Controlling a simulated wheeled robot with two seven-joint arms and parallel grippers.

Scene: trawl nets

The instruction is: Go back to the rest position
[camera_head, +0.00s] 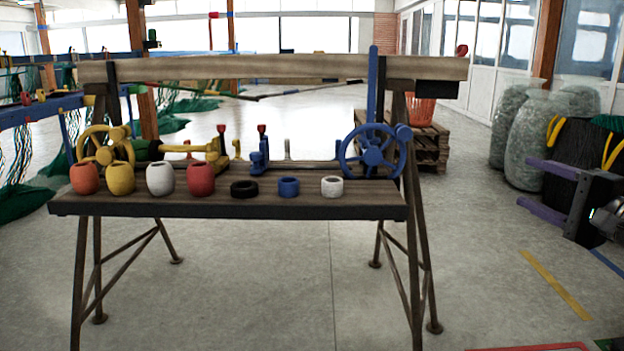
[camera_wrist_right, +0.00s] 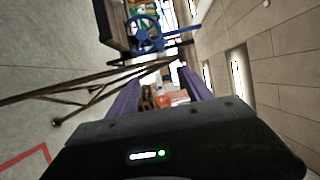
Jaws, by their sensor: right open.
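My right gripper (camera_head: 525,182) is at the right edge of the head view, its two purple fingers apart and nothing between them. It is out to the right of the workbench, clear of it. In the right wrist view the open fingers (camera_wrist_right: 158,78) frame a distant patch of background, with the bench's blue handwheel (camera_wrist_right: 146,34) beyond them. My left gripper does not show in either view.
The workbench (camera_head: 330,206) carries a row of coloured floats (camera_head: 160,178) and rings (camera_head: 288,187), a yellow handwheel (camera_head: 104,150) and a blue handwheel (camera_head: 373,150). Bundled net sacks (camera_head: 535,140) stand behind my right gripper. The floor between bench and gripper is clear.

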